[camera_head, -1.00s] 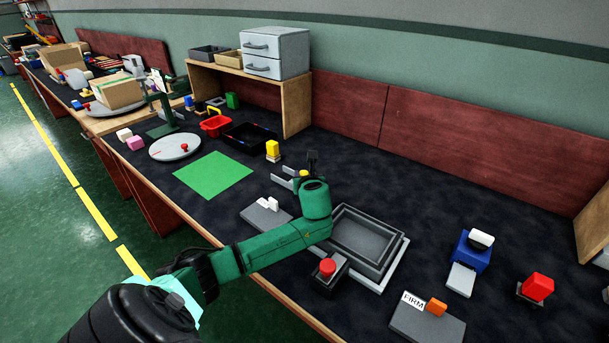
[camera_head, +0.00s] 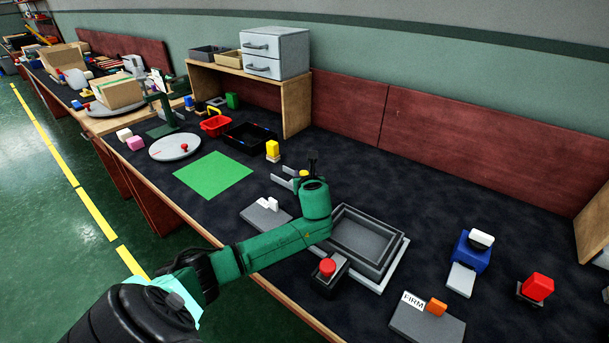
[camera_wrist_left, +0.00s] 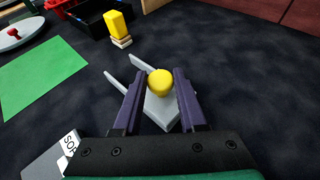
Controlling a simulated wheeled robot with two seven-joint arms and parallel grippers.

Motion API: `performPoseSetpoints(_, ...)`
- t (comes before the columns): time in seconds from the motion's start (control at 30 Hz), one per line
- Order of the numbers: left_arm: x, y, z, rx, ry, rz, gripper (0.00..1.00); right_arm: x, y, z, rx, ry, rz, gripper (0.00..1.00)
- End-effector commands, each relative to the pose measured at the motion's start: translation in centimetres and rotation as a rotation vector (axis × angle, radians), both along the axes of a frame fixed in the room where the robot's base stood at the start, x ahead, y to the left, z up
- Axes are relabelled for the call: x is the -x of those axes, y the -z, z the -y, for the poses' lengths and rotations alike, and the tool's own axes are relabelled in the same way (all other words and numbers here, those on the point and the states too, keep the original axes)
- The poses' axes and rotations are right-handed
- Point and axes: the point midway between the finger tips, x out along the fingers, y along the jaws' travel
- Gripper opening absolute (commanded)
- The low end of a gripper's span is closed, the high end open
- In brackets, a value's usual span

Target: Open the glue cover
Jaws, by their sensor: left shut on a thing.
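A round yellow cap (camera_wrist_left: 160,82), which looks like the glue cover, sits between the fingers of my left gripper (camera_wrist_left: 159,76) in the left wrist view. The gripper is shut on it. The cap is over a light grey holder with two prongs (camera_wrist_left: 116,83), at the centre of the table in the head view (camera_head: 283,182). In the head view my left gripper (camera_head: 304,176) is mostly hidden behind its own wrist. Whatever is under the cap is hidden. My right gripper is not in view.
A yellow block on a small base (camera_head: 272,150) stands behind the holder. A green mat (camera_head: 212,175) lies to the left. A grey tray (camera_head: 398,250) and a box with a red button (camera_head: 327,268) are close to my left arm. Dark table is clear toward the back right.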

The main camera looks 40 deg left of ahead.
Motion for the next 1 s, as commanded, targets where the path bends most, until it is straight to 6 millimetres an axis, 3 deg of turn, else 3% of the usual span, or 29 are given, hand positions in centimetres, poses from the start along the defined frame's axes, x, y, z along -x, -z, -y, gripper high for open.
performPoseSetpoints(0.13,0.1,-0.1,-1.1,0.000,-0.001,-0.006,0.00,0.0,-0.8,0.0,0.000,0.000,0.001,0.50)
performPoseSetpoints(0.43,0.2,-0.1,-7.0,-0.002,-0.002,-0.005,0.00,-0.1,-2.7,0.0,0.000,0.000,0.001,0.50)
performPoseSetpoints(0.77,0.2,0.2,-7.7,0.002,-0.002,-0.003,0.00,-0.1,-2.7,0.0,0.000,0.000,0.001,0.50)
performPoseSetpoints(0.8,0.2,0.2,-7.7,0.002,-0.002,-0.003,0.44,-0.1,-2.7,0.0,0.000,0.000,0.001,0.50)
performPoseSetpoints(0.87,0.2,0.2,-7.7,0.002,-0.002,-0.003,0.67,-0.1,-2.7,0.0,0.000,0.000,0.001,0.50)
performPoseSetpoints(1.0,0.2,0.1,-7.7,0.001,-0.001,-0.002,0.71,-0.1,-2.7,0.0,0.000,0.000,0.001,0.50)
